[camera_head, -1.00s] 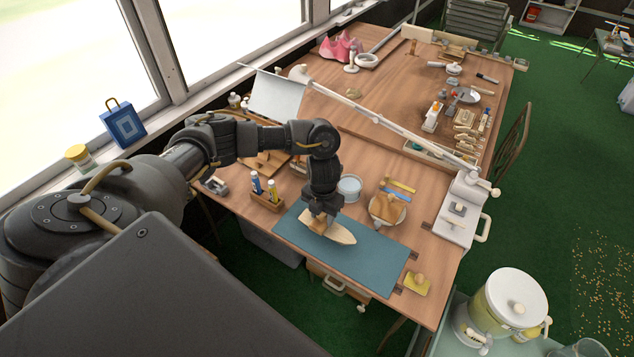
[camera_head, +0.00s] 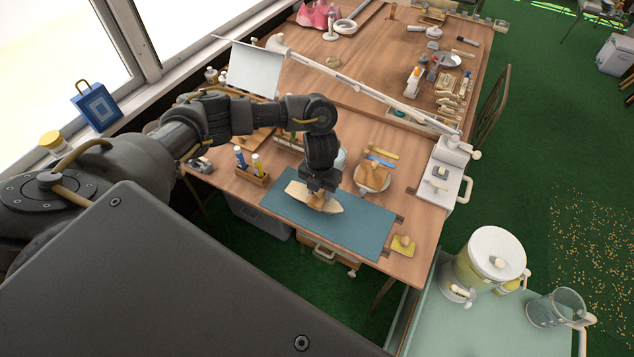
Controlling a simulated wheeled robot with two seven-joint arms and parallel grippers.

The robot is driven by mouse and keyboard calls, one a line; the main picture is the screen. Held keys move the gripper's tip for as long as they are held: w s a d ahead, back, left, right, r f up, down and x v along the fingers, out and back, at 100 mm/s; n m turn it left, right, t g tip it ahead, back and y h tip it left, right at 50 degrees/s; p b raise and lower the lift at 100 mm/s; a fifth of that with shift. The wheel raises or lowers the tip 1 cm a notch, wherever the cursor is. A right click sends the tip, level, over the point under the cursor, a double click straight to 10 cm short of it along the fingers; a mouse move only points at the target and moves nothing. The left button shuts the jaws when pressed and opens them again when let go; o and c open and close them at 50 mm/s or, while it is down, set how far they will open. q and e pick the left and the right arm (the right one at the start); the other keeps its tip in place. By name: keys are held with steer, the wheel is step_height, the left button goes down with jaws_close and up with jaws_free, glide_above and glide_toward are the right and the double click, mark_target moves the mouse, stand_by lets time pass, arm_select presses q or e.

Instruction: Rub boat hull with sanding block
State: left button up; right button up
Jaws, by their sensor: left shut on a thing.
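The boat hull (camera_head: 298,190) is a pale wooden, pointed shape lying on the blue-green mat (camera_head: 360,231) on the wooden workbench. My left gripper (camera_head: 320,191) is over the right part of the hull, shut on a tan block that looks like the sanding block (camera_head: 317,202). The block appears to touch the hull's top. The gripper hides part of both. The hull shows to the left of the block, and its tip shows to the right. My right gripper is not in view.
A caddy with bottles (camera_head: 252,175) stands left of the mat. A round dish (camera_head: 372,180) with a tan object is behind it. A yellow pad (camera_head: 402,246) lies at its right end. A lamp arm (camera_head: 360,88) crosses the bench. A drinks dispenser (camera_head: 490,262) stands front right.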

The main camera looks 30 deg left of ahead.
arm_select(q)
steer(key=shift+s+d, duration=0.1)
steer(key=shift+d, duration=1.45)
steer(key=shift+a, duration=0.1)
steer(key=shift+a, duration=1.55)
steer(key=shift+a+f+b, duration=0.1)
steer(key=shift+a+b, duration=0.25)
steer(key=shift+a, duration=1.1)
